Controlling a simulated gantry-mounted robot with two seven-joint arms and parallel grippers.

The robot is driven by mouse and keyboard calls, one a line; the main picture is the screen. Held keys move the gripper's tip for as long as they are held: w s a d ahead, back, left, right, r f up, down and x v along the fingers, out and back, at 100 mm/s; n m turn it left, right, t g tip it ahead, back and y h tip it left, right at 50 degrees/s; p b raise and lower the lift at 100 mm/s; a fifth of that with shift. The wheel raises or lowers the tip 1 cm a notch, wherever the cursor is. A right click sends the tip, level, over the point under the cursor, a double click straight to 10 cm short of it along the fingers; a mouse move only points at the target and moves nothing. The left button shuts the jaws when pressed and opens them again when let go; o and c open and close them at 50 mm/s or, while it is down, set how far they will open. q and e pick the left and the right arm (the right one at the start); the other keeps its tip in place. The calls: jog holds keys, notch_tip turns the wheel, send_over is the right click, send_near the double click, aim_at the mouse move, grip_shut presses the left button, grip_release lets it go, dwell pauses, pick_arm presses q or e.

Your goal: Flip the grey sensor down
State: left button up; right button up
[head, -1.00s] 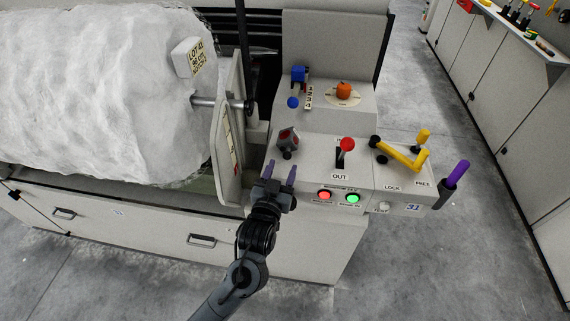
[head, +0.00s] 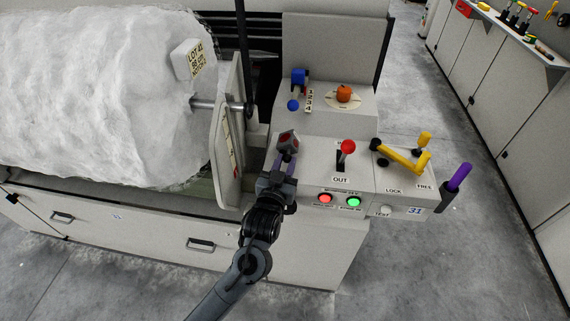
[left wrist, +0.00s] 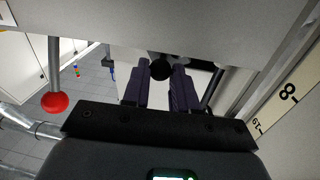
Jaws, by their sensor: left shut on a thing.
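The grey sensor (head: 288,138), a small faceted grey head with red faces, sits at the left edge of the control console. My left gripper (head: 285,156) reaches it from the front, its fingers covering the sensor's lower part. In the left wrist view, the dark purple fingers (left wrist: 162,88) stand on either side of a round black knob (left wrist: 160,67) at their tips. The gripper is shut on the sensor, seemingly at this knob. The sensor's grey body is not clearly visible in that view. My right gripper is not in view.
Close to the right is a red-knobbed lever (head: 347,147) marked OUT. A blue handle (head: 298,77) and orange knob (head: 343,93) stand behind. Yellow (head: 402,157) and purple (head: 459,175) handles are farther right. An upright plate (head: 226,140) and a white fibre roll (head: 95,95) stand left.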

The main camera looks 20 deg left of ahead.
aim_at(278, 147)
pick_arm(q)
grip_shut()
jog(key=shift+s+a+r+n+p, duration=0.1)
jog(key=shift+a+r+n+p, duration=0.15)
jog(key=shift+n+p, duration=0.6)
jog(key=n+p, duration=0.1)
jog(key=a+n+p, duration=0.1)
jog(key=n, duration=0.1)
jog(key=shift+s+a+n, duration=0.1)
jog(key=shift+a+n, duration=0.05)
jog(key=shift+n, duration=0.1)
jog(key=n, duration=0.1)
jog(key=a+n+p, duration=0.1)
jog(key=n, duration=0.1)
jog(key=n+p, duration=0.1)
jog(key=shift+s+a+f+n+t+y, duration=0.2)
jog(key=shift+f+n+t+y, duration=0.1)
jog(key=shift+y, duration=0.1)
jog(key=shift+a+f+n+p, duration=0.15)
jog(key=shift+a+n, duration=0.05)
jog(key=shift+n, duration=0.4)
jog(key=shift+a+f+n+p, duration=0.15)
jog(key=shift+n, duration=0.45)
